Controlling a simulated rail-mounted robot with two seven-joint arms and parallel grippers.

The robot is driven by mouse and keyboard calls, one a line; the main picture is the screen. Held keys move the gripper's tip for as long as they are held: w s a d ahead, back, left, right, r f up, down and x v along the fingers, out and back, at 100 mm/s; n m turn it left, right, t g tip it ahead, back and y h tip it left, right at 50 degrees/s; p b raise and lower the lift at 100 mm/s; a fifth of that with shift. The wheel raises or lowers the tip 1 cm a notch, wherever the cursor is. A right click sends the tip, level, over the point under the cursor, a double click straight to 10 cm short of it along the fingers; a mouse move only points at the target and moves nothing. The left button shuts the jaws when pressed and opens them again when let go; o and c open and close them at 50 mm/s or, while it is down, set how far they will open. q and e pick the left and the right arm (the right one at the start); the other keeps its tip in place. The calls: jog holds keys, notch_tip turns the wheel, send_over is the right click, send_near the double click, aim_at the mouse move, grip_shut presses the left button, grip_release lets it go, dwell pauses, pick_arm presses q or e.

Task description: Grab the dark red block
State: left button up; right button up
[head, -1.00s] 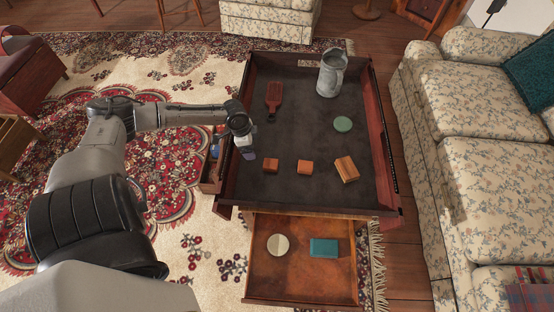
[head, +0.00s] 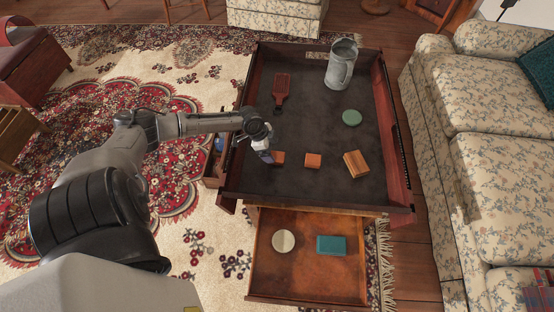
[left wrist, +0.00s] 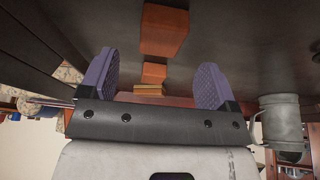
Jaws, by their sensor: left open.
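The dark red block (head: 279,158) is the leftmost of three blocks in a row on the dark table top; it looks reddish brown. It also shows at the top of the left wrist view (left wrist: 163,30). My left gripper (head: 265,157) is just left of it in the head view, partly overlapping its left edge. In the left wrist view the purple fingers (left wrist: 156,62) are spread wide with nothing between them, and the block appears beyond them. I cannot tell the exact height above the table. My right gripper is not in view.
An orange block (head: 313,160) and a striped wooden block (head: 356,164) lie to the right. A green disc (head: 352,118), a metal pitcher (head: 341,65) and a red paddle-shaped thing (head: 282,88) are farther back. The open drawer (head: 310,278) holds a pale disc (head: 284,241) and teal box (head: 331,245).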

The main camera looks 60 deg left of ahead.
aim_at(277, 156)
pick_arm(q)
jog(key=b+x, duration=0.3)
jog(key=x, duration=0.2)
jog(key=shift+a+b, duration=0.1)
jog(key=shift+b, duration=0.2)
jog(key=shift+w+f, duration=0.15)
jog(key=shift+c, duration=0.4)
jog(key=shift+c, duration=0.7)
jog(key=c, duration=0.8)
